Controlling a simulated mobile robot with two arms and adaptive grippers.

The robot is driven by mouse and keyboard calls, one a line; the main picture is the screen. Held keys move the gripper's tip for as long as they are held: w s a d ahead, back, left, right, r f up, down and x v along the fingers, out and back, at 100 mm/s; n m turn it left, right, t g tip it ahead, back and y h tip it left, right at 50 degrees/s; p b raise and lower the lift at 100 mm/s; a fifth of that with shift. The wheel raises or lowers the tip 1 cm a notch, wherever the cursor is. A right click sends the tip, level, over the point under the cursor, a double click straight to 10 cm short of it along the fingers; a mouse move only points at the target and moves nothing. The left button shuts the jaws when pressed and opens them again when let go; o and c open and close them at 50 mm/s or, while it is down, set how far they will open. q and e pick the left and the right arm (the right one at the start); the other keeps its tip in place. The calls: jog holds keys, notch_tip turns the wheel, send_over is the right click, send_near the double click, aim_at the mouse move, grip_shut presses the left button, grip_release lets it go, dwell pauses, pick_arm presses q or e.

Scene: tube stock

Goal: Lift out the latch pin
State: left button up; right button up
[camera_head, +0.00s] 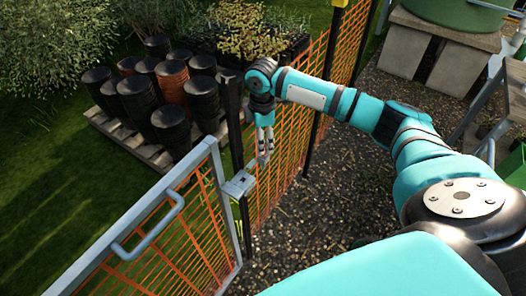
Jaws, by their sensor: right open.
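My right gripper (264,150) hangs from the teal arm that comes in from the right, pointing down. Its fingers are apart and it looks empty. It is just above and to the right of a grey metal latch block (239,184) at the end of the gate. The gate (150,213) has a grey tube frame, orange mesh and a bent handle (150,232). A latch pin cannot be made out clearly; any pin at the latch is too small to tell from the block. My left gripper is out of view.
An orange mesh fence (290,135) with dark posts runs behind the gripper. Several black and brown pots (137,98) stand on a wooden pallet behind the gate. Gravel (335,200) lies clear to the right. A green tank (458,12) sits on concrete blocks (405,45) at the back right.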

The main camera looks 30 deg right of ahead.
jog(key=shift+d+f+p, duration=0.1)
jog(key=shift+f+p, duration=0.6)
jog(key=shift+f, duration=1.7)
grip_shut()
